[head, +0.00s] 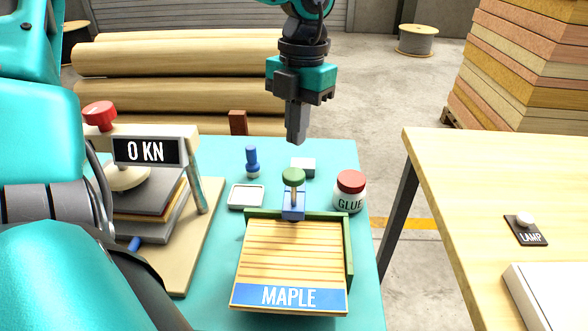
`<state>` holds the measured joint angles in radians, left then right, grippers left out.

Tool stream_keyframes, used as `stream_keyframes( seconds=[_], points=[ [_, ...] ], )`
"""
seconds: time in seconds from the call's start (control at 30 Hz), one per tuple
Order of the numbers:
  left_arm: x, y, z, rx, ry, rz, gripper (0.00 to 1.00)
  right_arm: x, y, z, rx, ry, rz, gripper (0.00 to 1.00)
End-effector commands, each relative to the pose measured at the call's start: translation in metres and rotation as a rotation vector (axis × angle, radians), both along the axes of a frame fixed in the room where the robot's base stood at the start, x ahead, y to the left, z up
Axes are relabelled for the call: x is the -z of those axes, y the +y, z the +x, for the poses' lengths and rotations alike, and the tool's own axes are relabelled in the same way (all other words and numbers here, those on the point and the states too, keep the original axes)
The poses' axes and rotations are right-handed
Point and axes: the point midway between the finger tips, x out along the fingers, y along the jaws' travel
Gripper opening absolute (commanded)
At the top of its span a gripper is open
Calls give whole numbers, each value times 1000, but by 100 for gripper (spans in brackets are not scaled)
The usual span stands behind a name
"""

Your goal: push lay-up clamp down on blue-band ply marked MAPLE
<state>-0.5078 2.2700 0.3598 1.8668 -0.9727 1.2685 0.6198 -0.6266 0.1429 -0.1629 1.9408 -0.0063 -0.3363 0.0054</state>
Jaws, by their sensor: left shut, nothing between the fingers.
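The ply (292,262) lies on the teal table, with a blue band marked MAPLE (288,297) along its near edge. A green frame (348,250) runs along its far and right sides. The lay-up clamp (293,195), with a green knob on a metal stem and a blue base, stands at the ply's far edge. I cannot tell whether its foot touches the ply. My left gripper (297,138) points down, shut and empty, above and beyond the green knob, apart from it. My right gripper is not in view.
A press with a 0 KN display (152,150) and red knob stands at left. Near the clamp are a glue jar (349,194), a blue-handled stamp (252,162), a shallow tray (246,196) and a small white block (303,167). A wooden table (480,180) is at right.

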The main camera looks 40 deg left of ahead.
Motion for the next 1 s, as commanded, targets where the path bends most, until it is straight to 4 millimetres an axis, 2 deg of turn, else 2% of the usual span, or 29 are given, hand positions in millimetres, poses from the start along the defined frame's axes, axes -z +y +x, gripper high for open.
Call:
stream_keyframes(
  seconds=[0.5,1.0],
  points=[
    [60,-1,-6,0,2,-1,0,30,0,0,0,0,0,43],
    [67,-1,-7,0,2,-1,0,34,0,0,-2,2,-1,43]
  ],
)
